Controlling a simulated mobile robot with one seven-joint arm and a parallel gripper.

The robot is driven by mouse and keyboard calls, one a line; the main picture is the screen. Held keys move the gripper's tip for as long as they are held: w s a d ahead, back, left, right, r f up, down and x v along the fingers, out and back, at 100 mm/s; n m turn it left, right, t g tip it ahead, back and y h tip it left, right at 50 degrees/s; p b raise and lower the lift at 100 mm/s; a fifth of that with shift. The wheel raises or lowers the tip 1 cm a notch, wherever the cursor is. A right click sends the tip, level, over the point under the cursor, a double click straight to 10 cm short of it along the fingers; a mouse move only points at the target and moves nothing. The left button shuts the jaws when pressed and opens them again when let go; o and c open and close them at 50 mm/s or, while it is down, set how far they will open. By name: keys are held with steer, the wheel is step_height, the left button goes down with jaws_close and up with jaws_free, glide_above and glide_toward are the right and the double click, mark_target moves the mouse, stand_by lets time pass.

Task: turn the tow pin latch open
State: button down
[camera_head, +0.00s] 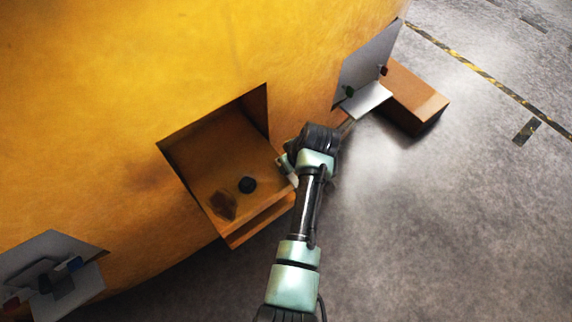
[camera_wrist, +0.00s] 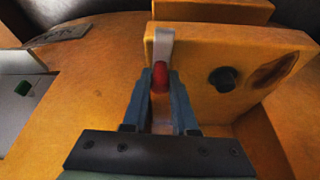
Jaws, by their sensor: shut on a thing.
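The tow pin latch (camera_wrist: 163,47) appears in the wrist view as a grey metal lever with a red grip. It stands against the near edge of an orange-yellow block (camera_wrist: 196,68). My gripper (camera_wrist: 160,88) is shut on the latch, with one blue finger on each side of the red part. In the head view my gripper (camera_head: 287,170) is at the right edge of the casting's square recess (camera_head: 215,150). I cannot make out the latch there.
The large yellow casting (camera_head: 130,80) fills the upper left. Grey brackets stand at lower left (camera_head: 85,285) and upper right (camera_head: 370,58). An orange-brown box (camera_head: 415,92) lies beside the upper bracket. The grey floor (camera_head: 460,220) is clear at right.

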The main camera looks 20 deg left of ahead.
steer(key=shift+w+d+n, duration=0.1)
steer(key=shift+w+n, duration=0.1)
steer(key=shift+n, duration=0.4)
steer(key=c, duration=0.7)
jaws_free()
steer(key=p+v, duration=0.1)
steer(key=v, duration=1.2)
steer(key=shift+d+p, duration=0.25)
steer(key=shift+p, duration=0.1)
steer(key=shift+w, duration=0.15)
